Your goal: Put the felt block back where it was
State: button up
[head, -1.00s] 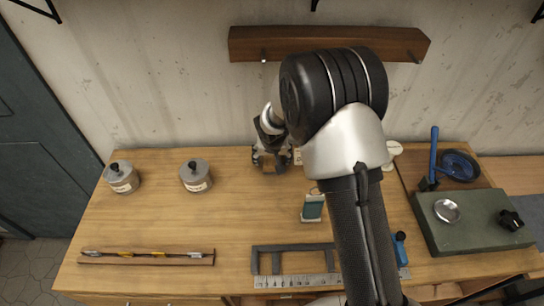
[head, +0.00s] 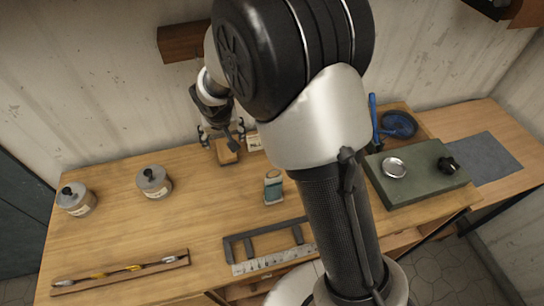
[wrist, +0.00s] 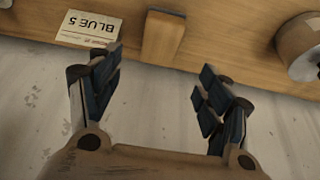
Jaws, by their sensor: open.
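A small tan block (head: 227,151), which looks like the felt block, rests on the table near its back edge. In the wrist view the tan block (wrist: 163,38) lies just beyond my open fingers, roughly in line with the gap between them. My gripper (head: 222,134) is open and empty, at the wall side of the block. In the wrist view my gripper (wrist: 162,66) has its two dark-padded fingers spread wide, with nothing between them. I cannot tell the exact height of the fingers over the table.
A "BLUE 5" card (wrist: 88,28) lies beside the block. Two grey tins (head: 154,182), a teal-labelled item (head: 273,187), a tool rest (head: 120,273), a dark frame (head: 265,239) and a green slab (head: 415,177) stand around. The wall is close behind. The table's left middle is clear.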

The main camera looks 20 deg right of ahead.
jog(key=s+d+r, duration=0.6)
jog(key=s+r, duration=0.1)
jog(key=r, duration=0.4)
jog(key=s+d+r, duration=0.2)
jog(key=s, duration=0.6)
jog(key=s+d+r, duration=0.2)
jog(key=s, duration=0.6)
jog(key=s+d+r, duration=0.2)
jog(key=s, duration=0.7)
jog(key=shift+d+r, duration=0.2)
jog(key=shift+r, duration=0.2)
jog(key=shift+s+f+b, duration=0.1)
jog(key=shift+f+b, duration=0.25)
